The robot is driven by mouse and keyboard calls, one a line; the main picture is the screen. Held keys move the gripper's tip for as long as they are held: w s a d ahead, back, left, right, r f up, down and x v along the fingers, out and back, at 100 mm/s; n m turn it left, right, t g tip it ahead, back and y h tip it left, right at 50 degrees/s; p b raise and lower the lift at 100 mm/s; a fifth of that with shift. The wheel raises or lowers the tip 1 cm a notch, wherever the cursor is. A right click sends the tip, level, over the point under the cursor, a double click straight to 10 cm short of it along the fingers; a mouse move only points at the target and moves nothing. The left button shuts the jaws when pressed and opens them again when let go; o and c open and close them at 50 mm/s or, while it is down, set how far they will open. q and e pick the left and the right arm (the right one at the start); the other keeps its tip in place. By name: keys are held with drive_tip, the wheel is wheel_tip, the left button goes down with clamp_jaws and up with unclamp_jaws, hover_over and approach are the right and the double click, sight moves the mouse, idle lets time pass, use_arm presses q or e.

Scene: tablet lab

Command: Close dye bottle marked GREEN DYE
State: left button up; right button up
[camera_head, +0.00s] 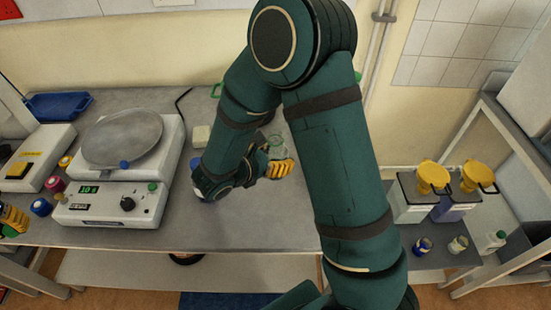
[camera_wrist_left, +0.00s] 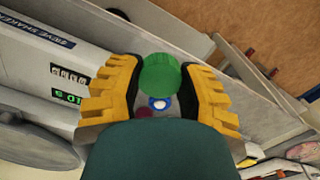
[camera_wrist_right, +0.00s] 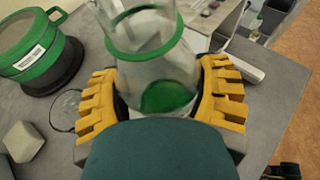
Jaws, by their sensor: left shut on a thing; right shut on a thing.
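My left gripper (camera_wrist_left: 160,85) is shut on a round green cap (camera_wrist_left: 160,73). No cap shows on the bottle. In the head view the right gripper (camera_head: 280,168) is over the middle of the bench, far from the left one. No GREEN DYE marking is legible.
A white sieve shaker (camera_head: 110,210) with a round pan (camera_head: 122,138) stands on the grey bench (camera_head: 250,225). Small capped bottles, including a blue-capped one (camera_head: 41,207), stand at its left. Yellow funnels (camera_head: 433,176) sit on containers at right.

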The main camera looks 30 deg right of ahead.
drive_tip(key=shift+r, duration=0.2)
idle(0.3)
drive_tip(key=o, duration=0.7)
drive_tip(key=c, duration=0.7)
